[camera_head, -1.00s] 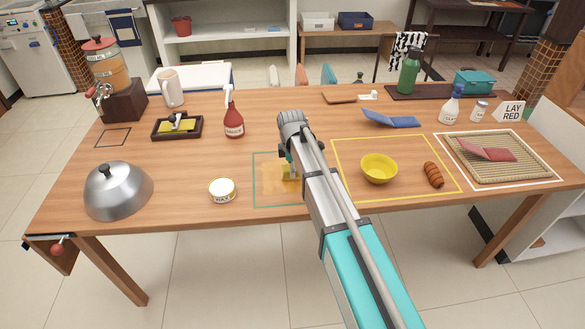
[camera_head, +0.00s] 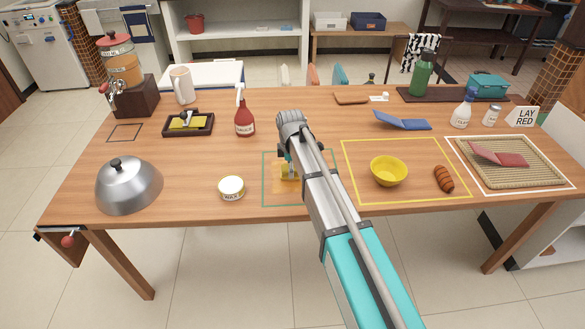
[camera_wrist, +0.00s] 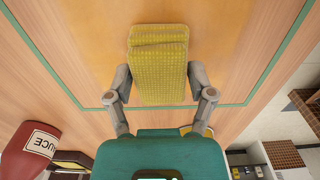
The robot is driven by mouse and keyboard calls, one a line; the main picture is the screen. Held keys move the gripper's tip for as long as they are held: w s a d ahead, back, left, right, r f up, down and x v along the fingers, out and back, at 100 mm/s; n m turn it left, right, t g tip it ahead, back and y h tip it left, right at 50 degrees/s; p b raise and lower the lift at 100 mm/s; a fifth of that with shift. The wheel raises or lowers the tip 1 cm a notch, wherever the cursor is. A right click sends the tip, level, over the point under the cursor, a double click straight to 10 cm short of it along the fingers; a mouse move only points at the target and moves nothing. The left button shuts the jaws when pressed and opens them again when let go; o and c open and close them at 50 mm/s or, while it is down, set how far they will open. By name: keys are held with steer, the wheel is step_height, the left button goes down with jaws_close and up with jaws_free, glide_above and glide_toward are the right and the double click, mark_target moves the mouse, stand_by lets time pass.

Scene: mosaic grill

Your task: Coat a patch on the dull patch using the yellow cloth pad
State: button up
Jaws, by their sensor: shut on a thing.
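The yellow cloth pad (camera_head: 289,172) is held in my gripper (camera_head: 287,160), largely hidden by my arm in the head view. In the wrist view, the pad (camera_wrist: 158,75) stands between the two fingers of my gripper (camera_wrist: 160,88), which press on its sides. The pad is over an amber-tinted patch (camera_head: 277,187) of wood inside a teal outline (camera_head: 264,192). I cannot tell whether the pad touches the wood. The wax tin (camera_head: 231,187) stands just left of the outline.
A red sauce bottle (camera_head: 244,118) stands behind the outline, and a metal dome (camera_head: 129,187) is at the left. A yellow bowl (camera_head: 388,171) and a sausage-like item (camera_head: 444,179) sit in a yellow outline at the right. A woven mat (camera_head: 512,172) lies farther right.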

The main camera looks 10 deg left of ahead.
mark_target(281, 182)
steer(key=shift+a, duration=0.2)
stand_by(0.3)
steer(key=shift+s+a, duration=0.25)
steer(key=shift+a, duration=0.5)
steer(key=shift+s+a, duration=0.25)
steer(key=shift+a, duration=0.5)
steer(key=shift+s, duration=0.1)
steer(key=shift+s+d, duration=0.2)
steer(key=shift+s, duration=0.35)
steer(key=shift+s+d, duration=0.15)
steer(key=shift+s, duration=0.4)
steer(key=shift+d, duration=0.15)
steer(key=shift+w+d, duration=0.25)
steer(key=shift+d, duration=0.5)
steer(key=shift+w+d, duration=0.25)
steer(key=shift+d, duration=0.5)
steer(key=shift+d, duration=0.2)
steer(key=shift+w+d, duration=0.25)
steer(key=shift+d, duration=0.5)
steer(key=shift+w+d, duration=0.25)
steer(key=shift+d, duration=0.5)
